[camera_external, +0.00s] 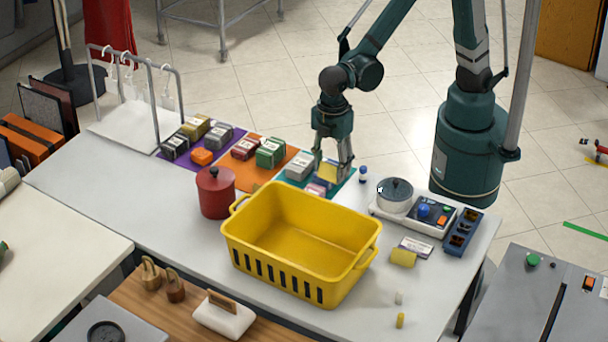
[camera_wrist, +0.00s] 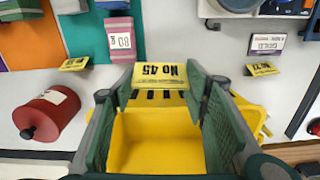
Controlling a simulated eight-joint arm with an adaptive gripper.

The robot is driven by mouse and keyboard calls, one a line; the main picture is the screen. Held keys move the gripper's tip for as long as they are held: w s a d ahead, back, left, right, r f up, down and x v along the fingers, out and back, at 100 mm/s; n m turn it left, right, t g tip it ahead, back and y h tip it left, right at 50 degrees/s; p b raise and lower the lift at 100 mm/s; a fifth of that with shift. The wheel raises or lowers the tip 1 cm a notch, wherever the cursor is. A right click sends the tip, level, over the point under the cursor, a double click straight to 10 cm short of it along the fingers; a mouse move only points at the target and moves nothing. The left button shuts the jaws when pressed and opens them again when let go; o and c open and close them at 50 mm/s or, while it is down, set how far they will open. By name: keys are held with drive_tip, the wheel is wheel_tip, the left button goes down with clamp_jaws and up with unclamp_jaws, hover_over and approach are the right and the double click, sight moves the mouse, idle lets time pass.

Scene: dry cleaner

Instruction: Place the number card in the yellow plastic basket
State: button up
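A yellow number card reading "No 45" upside down (camera_wrist: 158,74) sits between my two green fingers in the wrist view, its side edges against the fingertips. It also shows as a yellow patch between the fingers in the external view (camera_external: 327,172). My gripper (camera_external: 334,176) points down behind the basket's far rim, over the teal mat area; whether the card touches the table is unclear. The yellow plastic basket (camera_external: 285,280) stands open and apparently empty on the white table. In the wrist view the basket (camera_wrist: 158,145) lies below the card, partly hidden by my fingers.
A red lidded pot (camera_external: 217,194) stands left of the basket. Several wrapped bundles lie on coloured mats (camera_external: 252,177) behind. A scale (camera_external: 396,205) with a round container is at right. Another yellow card (camera_external: 403,258) with a label lies right of the basket. A wire rack (camera_external: 135,90) stands far left.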

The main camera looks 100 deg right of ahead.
hover_over(301, 265)
drive_tip(key=shift+n, duration=0.4)
wheel_tip(301, 265, down, 6)
drive_tip(key=shift+a+r+p, duration=0.1)
drive_tip(key=shift+p, duration=0.25)
drive_tip(key=shift+f+b, duration=0.3)
drive_tip(key=shift+f, duration=2.85)
drive_tip(key=shift+f, duration=1.9)
drive_tip(key=shift+f+b, duration=0.15)
drive_tip(key=shift+b, duration=0.15)
